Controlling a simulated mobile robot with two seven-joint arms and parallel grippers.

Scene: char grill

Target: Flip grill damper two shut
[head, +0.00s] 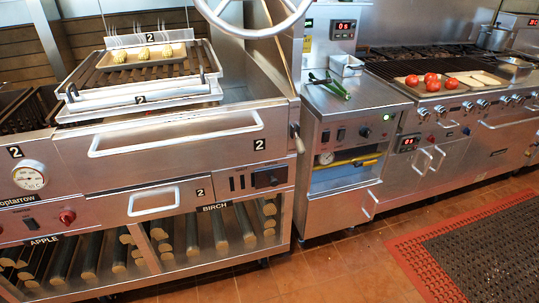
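The char grill (190,135) is a steel unit on the left, with several black "2" labels on it. Its front right carries a dark slotted vent (237,183) beside a black box with a knob (270,177), below a "2" label (258,144). A short lever with a pale grip (296,138) sticks out at the grill's right end. I cannot tell which of these is damper two, or whether it is open or shut. Neither of my grippers shows in the head view.
A white wheel (255,22) hangs at the top. Corn lies on a tray (120,72) over the raised grate. Tomatoes (431,81) sit on a tray at right. The tiled floor (330,270) in front is clear beside a mat (480,250).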

